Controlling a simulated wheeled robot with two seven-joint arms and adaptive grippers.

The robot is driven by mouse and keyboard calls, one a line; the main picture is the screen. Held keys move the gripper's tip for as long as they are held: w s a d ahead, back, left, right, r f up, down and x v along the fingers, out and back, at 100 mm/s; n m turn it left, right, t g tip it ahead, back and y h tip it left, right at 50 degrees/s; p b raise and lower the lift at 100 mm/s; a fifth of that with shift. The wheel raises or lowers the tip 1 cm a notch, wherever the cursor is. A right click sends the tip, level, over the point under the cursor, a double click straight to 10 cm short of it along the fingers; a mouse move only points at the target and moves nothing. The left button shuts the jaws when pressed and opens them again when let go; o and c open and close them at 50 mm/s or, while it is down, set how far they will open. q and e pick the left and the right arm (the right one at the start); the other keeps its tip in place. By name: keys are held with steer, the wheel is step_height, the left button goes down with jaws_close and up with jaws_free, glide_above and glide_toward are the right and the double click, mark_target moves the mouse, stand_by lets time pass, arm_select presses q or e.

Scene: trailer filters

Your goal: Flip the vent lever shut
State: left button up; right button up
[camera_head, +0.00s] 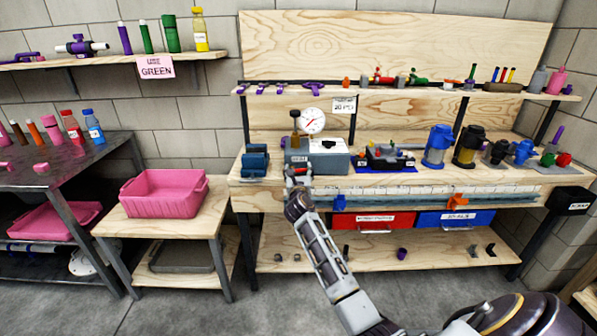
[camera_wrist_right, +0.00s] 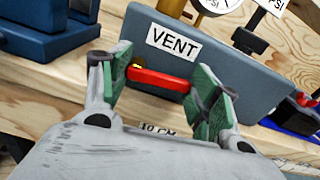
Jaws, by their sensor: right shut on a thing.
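The vent lever (camera_wrist_right: 158,80) is a red bar on the front of a grey-blue box (camera_head: 318,160), below a white VENT label (camera_wrist_right: 173,41). A brass pivot shows at the lever's left end. In the right wrist view the lever lies nearly crosswise, tilted slightly down to the right. My right gripper (camera_head: 297,178) is at the box's front left in the head view. Its green-padded fingers (camera_wrist_right: 160,84) are shut on the lever, one at each end. The lever is mostly hidden by the gripper in the head view. My left gripper is not in view.
A round pressure gauge (camera_head: 312,121) stands behind the box. A blue vise-like block (camera_head: 255,161) is close on the left, and a black-and-red device (camera_head: 388,158) on the right. A ruler strip (camera_head: 430,190) runs along the bench front. Floor before the bench is clear.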

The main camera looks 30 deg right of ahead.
steer(key=shift+f+m, duration=0.15)
steer(key=shift+m, duration=0.45)
steer(key=o, duration=1)
steer(key=shift+s+a, duration=0.1)
steer(key=shift+s, duration=0.05)
steer(key=shift+v, duration=5.8)
steer(key=shift+a+f, duration=0.1)
